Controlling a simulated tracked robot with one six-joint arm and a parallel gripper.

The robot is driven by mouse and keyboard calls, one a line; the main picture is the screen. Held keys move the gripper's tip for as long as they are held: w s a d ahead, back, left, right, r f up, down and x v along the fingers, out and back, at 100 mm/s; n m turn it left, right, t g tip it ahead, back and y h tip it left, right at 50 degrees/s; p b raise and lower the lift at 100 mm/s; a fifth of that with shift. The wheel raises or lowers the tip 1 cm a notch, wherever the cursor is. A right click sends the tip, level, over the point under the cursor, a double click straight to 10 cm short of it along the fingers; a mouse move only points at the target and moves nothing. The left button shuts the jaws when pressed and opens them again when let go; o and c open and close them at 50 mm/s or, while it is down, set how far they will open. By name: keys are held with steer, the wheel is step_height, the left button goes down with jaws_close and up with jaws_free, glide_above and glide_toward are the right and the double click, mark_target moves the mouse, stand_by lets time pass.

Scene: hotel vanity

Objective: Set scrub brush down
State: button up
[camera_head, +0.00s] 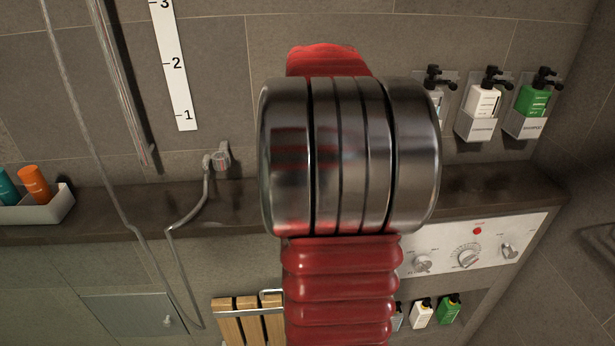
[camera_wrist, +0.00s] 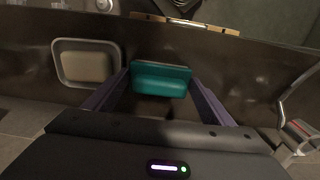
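The scrub brush, a teal block (camera_wrist: 160,80), is in the wrist view between the tips of the two purple fingers of my gripper (camera_wrist: 160,75). The fingertips meet its left and right sides, so my gripper appears shut on it. It is over or at the dark brown ledge (camera_wrist: 240,75); I cannot tell whether its underside touches. In the head view my red and metal arm covers the middle, and the gripper and brush are hidden behind it.
A tap and hose fitting (camera_wrist: 297,135) is at right. In the head view, a white tray (camera_head: 40,212) with bottles sits on the ledge's left; dispensers (camera_head: 483,105) hang at right.

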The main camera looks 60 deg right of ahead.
steer(key=o, duration=0.4)
step_height(320, 180, up, 12)
steer(key=shift+r, duration=0.2)
stand_by(0.5)
stand_by(0.6)
